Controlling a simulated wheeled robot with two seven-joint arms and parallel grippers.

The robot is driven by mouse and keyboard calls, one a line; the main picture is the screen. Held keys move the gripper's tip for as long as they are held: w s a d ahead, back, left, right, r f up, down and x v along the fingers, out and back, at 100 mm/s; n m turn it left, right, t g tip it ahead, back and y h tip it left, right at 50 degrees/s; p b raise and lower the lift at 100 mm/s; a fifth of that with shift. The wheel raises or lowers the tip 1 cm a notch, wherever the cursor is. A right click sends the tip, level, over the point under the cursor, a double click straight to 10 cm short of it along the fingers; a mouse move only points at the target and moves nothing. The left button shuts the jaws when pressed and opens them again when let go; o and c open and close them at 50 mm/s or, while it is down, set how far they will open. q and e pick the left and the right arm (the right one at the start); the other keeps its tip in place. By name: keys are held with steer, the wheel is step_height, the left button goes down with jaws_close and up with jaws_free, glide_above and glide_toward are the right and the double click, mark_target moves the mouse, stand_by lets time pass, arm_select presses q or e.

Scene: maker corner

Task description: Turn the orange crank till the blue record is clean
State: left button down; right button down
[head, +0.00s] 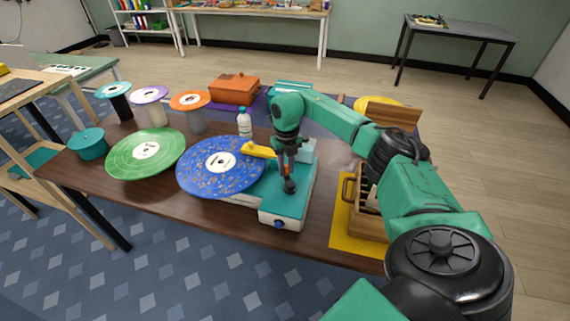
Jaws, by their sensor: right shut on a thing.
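The blue record (212,168) lies flat on the teal and white cleaning machine (286,211) and is covered with pale specks. A yellow arm (258,150) reaches over the record's right edge. My right gripper (289,184) points down over the machine, just right of the record. It is shut on the orange crank, which is mostly hidden by the fingers; only a small bit of orange shows there. My left gripper is not in view.
A green record (146,152) lies left of the blue one. A wooden crate (363,222) on a yellow mat (342,238) is right of the machine, under my arm.

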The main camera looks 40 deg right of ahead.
mark_target(287, 166)
stand_by(0.3)
steer(key=c, duration=0.8)
jaws_free()
steer(key=shift+o, duration=0.2)
steer(key=shift+r, duration=0.1)
step_height(287, 166, up, 14)
steer(key=b, duration=0.1)
steer(key=shift+r+b, duration=0.2)
steer(key=shift+b, duration=0.2)
